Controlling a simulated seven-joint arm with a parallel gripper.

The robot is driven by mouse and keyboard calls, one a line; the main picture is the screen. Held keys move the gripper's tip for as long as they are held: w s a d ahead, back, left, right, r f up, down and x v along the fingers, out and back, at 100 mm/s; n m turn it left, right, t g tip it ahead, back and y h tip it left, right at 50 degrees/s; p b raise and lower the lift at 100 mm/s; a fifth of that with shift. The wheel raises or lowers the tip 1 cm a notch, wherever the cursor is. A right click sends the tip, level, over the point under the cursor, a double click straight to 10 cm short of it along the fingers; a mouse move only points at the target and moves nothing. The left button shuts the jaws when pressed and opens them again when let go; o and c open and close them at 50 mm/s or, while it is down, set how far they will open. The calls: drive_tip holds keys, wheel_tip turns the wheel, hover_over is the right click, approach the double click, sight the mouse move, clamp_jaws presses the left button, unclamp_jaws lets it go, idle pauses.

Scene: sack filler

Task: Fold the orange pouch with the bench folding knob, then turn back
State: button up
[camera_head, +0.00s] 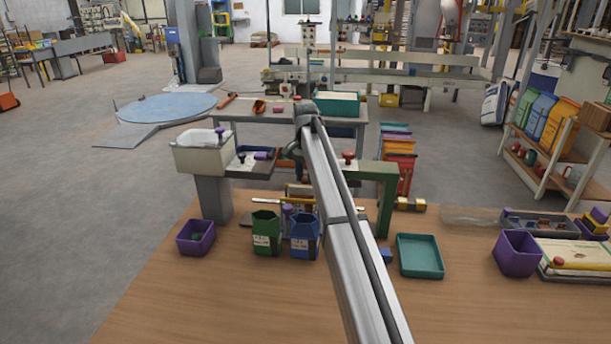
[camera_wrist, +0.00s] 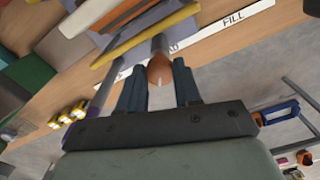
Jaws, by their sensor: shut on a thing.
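In the wrist view my gripper (camera_wrist: 156,66) has its two dark blue-grey fingers on either side of an orange-brown rounded knob (camera_wrist: 160,74) on a grey rod, and is shut on it. In the head view my arm hides the gripper and this knob. I cannot make out the orange pouch with certainty. A green pouch (camera_head: 265,236) and a blue pouch (camera_head: 304,240) stand upright and open on the wooden bench (camera_head: 200,300), left of my arm.
A green frame (camera_head: 387,195) with a red knob (camera_head: 348,157) stands right of my arm. A teal tray (camera_head: 420,272) and purple bins (camera_head: 196,249) sit on the bench. A white strip marked FILL (camera_wrist: 232,20) shows in the wrist view. The bench front left is clear.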

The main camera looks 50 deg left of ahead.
sight(306, 178)
drive_tip(key=n, duration=0.5)
drive_tip(key=shift+n, duration=0.4)
idle(0.4)
drive_tip(key=o, duration=1)
drive_tip(key=shift+o, duration=0.2)
drive_tip(key=shift+r, duration=0.1)
wheel_tip(306, 178, up, 14)
drive_tip(key=shift+f, duration=0.2)
